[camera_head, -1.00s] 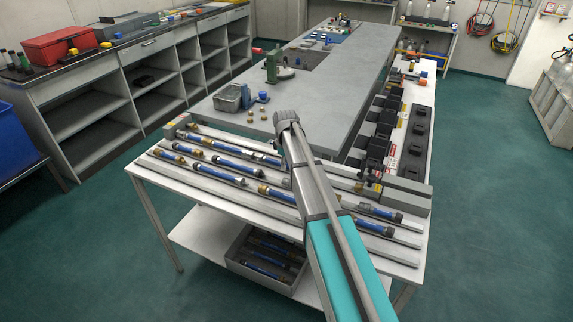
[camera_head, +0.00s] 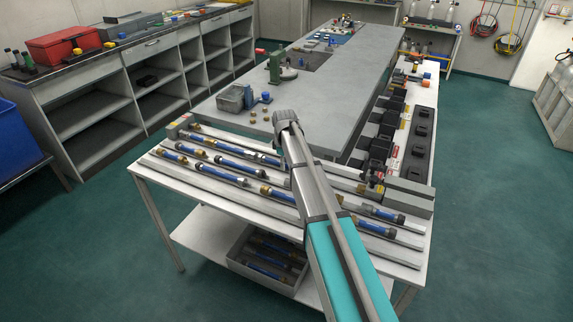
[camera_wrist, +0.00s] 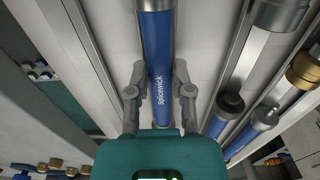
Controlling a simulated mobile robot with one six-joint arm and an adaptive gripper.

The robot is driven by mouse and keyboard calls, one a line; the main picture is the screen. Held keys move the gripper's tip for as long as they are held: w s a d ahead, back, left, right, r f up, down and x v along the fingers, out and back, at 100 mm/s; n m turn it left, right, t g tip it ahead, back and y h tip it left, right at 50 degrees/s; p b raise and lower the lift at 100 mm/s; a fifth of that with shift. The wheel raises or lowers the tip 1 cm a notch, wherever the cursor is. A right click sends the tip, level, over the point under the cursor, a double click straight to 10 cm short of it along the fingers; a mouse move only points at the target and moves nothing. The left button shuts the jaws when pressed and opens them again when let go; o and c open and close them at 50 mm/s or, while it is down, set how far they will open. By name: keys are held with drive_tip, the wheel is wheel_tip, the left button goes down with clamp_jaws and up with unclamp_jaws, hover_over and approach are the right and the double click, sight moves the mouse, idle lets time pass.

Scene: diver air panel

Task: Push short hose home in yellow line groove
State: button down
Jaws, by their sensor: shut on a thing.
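A blue hose (camera_wrist: 157,45) with white lettering lies between the two fingers of my gripper (camera_wrist: 158,80) in the wrist view. It has a bright metal end at the top of that view. The gripper is shut on the hose, and its body hides the lower end. The hose runs along a pale channel between grey rails; I cannot tell how deep it sits. In the head view my arm hides the gripper and the held hose. The grooved rack (camera_head: 277,203) lies on the white table. I cannot make out a yellow line marking the groove.
Other blue hoses (camera_head: 228,178) with brass or dark ends lie in neighbouring grooves. One hose (camera_wrist: 236,141) lies to the right in the wrist view. A tray of hoses (camera_head: 238,262) stands on the lower shelf. A grey bench (camera_head: 330,95) stands behind.

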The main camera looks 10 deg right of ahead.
drive_tip(key=shift+w+a, duration=0.5)
drive_tip(key=shift+a, duration=0.25)
idle(0.5)
drive_tip(key=shift+c, duration=2.2)
unclamp_jaws()
